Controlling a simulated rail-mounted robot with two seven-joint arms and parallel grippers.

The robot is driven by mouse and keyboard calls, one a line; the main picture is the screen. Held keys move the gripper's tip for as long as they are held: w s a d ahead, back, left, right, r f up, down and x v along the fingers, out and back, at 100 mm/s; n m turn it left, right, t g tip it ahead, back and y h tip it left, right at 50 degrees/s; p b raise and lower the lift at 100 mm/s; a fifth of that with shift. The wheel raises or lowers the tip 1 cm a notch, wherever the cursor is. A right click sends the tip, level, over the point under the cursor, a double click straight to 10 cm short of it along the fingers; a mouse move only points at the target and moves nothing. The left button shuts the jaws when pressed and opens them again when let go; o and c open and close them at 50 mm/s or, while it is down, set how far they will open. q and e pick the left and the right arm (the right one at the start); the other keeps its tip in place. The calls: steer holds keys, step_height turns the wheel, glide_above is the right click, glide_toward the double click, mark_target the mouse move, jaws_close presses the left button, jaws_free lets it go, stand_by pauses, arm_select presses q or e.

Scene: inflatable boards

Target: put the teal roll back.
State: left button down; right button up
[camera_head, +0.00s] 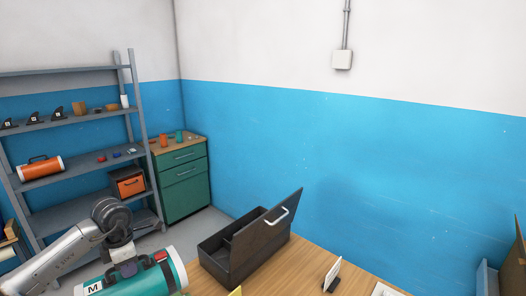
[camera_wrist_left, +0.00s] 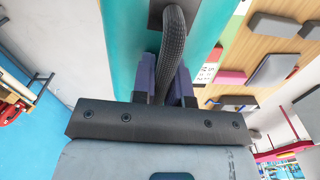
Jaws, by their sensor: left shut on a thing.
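The teal roll (camera_head: 150,280) has white end bands and a label with an M, and it shows at the bottom left of the head view. My left gripper (camera_head: 125,268) is over its top. In the left wrist view, the left gripper's fingers (camera_wrist_left: 166,85) are closed around the roll's dark ribbed handle (camera_wrist_left: 172,45), with the teal surface (camera_wrist_left: 122,40) behind. The roll's lower part is cut off by the head view's edge. My right gripper is not in view.
A grey shelf rack (camera_head: 75,118) stands at the left, with an orange roll (camera_head: 40,168) on a middle shelf and bare room beside it. A green drawer cabinet (camera_head: 183,185) stands in the corner. An open dark box (camera_head: 225,262) sits on the wooden table (camera_head: 300,270).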

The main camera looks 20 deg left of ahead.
arm_select(q)
steer(key=d+r+m+p, duration=0.1)
steer(key=r, duration=0.1)
steer(key=d+r+p, duration=0.1)
steer(key=w+d+r+m+p, duration=0.1)
steer(key=d+r, duration=0.1)
steer(key=shift+r+m, duration=0.3)
steer(key=shift+r, duration=0.05)
steer(key=s+d+r+m+p, duration=0.4)
steer(key=d+r+m+p, duration=0.4)
steer(key=d+m+p, duration=0.1)
steer(key=s+d+r+m+p, duration=0.4)
steer(key=d+r+m+p, duration=0.3)
steer(key=d+m+p, duration=0.2)
steer(key=s+d+r+m+p, duration=0.4)
steer(key=d+r+m+p, duration=0.4)
steer(key=d+m+p, duration=0.1)
steer(key=shift+d+r+m+p, duration=0.3)
steer(key=shift+d+p, duration=0.2)
steer(key=shift+a, duration=0.1)
